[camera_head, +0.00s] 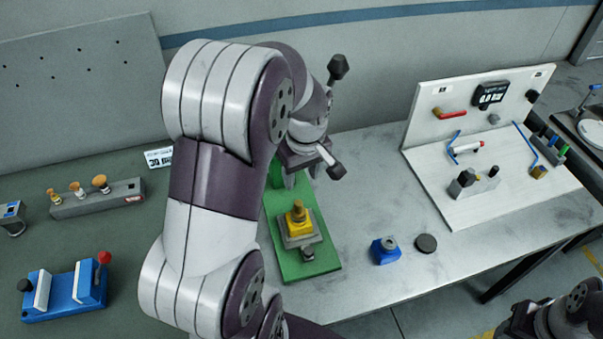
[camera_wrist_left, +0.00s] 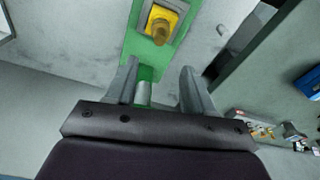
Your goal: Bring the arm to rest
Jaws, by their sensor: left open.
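My left arm spans the middle of the head view. My left gripper (camera_head: 300,178) hangs over the back part of a green plate (camera_head: 318,262), partly hidden by my own arm. In the left wrist view the gripper (camera_wrist_left: 160,82) is open, its two fingers apart. A grey cylinder (camera_wrist_left: 143,93) shows between them, nearer one finger; I cannot tell whether they touch. A yellow block (camera_head: 298,222) with a brownish knob sits on the plate in front of the gripper. It also shows in the wrist view (camera_wrist_left: 162,20). Only part of my right arm shows, at the lower right.
A blue block (camera_head: 385,251) and a dark disc (camera_head: 425,243) lie right of the plate. A white board station (camera_head: 500,190) stands further right. On the left are a grey holder with stamps (camera_head: 97,200) and a blue fixture (camera_head: 65,292). Bare table lies behind the blue block.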

